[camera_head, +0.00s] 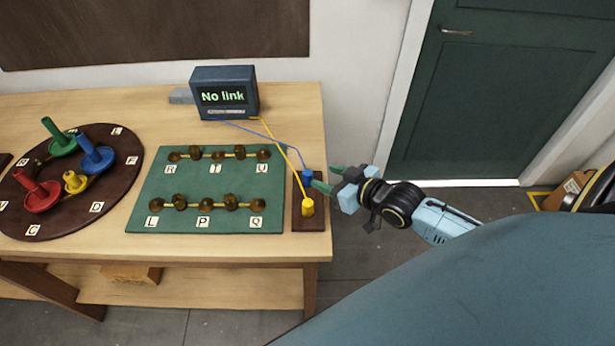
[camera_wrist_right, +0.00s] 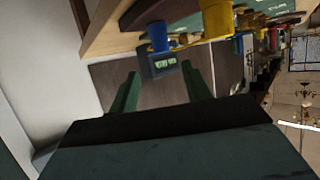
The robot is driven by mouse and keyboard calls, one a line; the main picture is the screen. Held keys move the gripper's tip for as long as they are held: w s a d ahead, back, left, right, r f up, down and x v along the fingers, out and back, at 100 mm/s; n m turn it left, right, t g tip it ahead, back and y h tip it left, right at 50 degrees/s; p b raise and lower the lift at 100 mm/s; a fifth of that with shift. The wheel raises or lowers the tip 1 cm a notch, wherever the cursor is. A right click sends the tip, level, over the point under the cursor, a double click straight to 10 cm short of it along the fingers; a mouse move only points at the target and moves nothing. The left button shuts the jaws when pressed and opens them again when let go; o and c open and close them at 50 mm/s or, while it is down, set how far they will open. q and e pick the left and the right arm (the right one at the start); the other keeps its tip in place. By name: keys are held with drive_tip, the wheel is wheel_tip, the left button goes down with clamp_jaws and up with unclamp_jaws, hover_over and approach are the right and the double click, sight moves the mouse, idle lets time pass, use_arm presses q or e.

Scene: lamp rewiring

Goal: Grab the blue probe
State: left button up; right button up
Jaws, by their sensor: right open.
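The blue probe (camera_head: 307,177) stands upright in a dark brown holder (camera_head: 298,221) at the right edge of the table. The yellow probe (camera_head: 307,208) stands in the same holder, nearer to me. My right gripper (camera_head: 329,178) is just right of the blue probe, off the table edge, open and empty with its green fingers pointing left. In the right wrist view the blue probe (camera_wrist_right: 159,38) shows ahead, between the lines of the two fingers (camera_wrist_right: 159,68), with the yellow probe (camera_wrist_right: 217,18) to its right. My left gripper is out of view.
A tester (camera_head: 225,92) reading "No link" stands at the back; blue and yellow wires run from it to the probes. A green board (camera_head: 180,222) with brass posts and a round brown board (camera_head: 68,218) with coloured pegs lie left. Open floor lies right of the table.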

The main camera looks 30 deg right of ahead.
sight(309, 174)
drive_tip(key=shift+a+f+x, duration=0.1)
drive_tip(key=shift+f+x, duration=0.1)
drive_tip(key=shift+x, duration=1.4)
drive_tip(key=shift+a+f+x, duration=0.1)
drive_tip(key=shift+f+x, duration=0.05)
drive_tip(key=shift+x, duration=1.4)
drive_tip(key=shift+s, duration=0.2)
drive_tip(key=shift+c, duration=0.5)
clamp_jaws()
